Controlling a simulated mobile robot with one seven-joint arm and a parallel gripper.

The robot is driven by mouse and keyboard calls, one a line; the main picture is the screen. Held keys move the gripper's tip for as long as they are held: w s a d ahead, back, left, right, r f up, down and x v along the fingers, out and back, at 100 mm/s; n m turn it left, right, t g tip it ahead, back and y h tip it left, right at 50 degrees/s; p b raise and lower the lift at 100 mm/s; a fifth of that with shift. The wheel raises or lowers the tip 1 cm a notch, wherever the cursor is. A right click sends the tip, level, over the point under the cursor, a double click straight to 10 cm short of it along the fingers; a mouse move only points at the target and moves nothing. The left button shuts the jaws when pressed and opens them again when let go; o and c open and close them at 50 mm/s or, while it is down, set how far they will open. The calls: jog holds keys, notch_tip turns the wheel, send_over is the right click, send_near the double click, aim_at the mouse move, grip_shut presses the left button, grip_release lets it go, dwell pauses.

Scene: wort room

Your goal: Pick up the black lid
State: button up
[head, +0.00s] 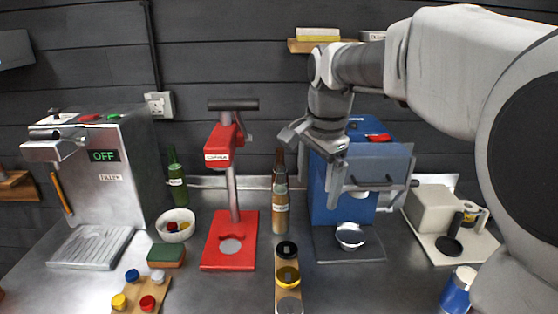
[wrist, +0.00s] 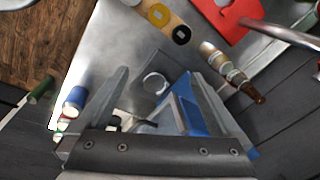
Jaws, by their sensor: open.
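The black lid (head: 287,250) is a small round cap lying at the far end of a narrow wooden strip (head: 279,272) on the steel counter. A yellow lid (head: 287,276) and a grey lid (head: 289,305) lie in line on the same strip, nearer to me. In the wrist view the black lid (wrist: 181,35) shows near the top, beside the yellow lid (wrist: 158,14). My gripper (head: 368,200) is open and empty, raised in front of the blue machine, to the right of the black lid and apart from it. Its spread fingers (wrist: 160,72) show in the wrist view.
Brown bottles (head: 280,205) stand just behind the strip. A red press (head: 232,210) is to its left. The blue machine (head: 335,190) with a metal bowl (head: 350,236) is to its right. A blue can (head: 457,290) stands at front right. Coloured caps lie on a board (head: 142,296) at front left.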

jog(key=w+a+f+m+g, duration=0.2)
jog(key=w+a+f+m, duration=0.4)
jog(key=w+f, duration=0.3)
jog(key=b, duration=0.3)
send_over(287, 248)
jog(key=f, duration=1.1)
jog(key=shift+w+a, duration=0.15)
jog(key=shift+a, duration=0.15)
jog(key=shift+d+f, duration=0.15)
jog(key=shift+f, duration=1.2)
jog(key=shift+d+f, duration=0.1)
jog(key=shift+f, duration=1.25)
jog(key=shift+c, duration=0.3)
jog(key=c, duration=1.1)
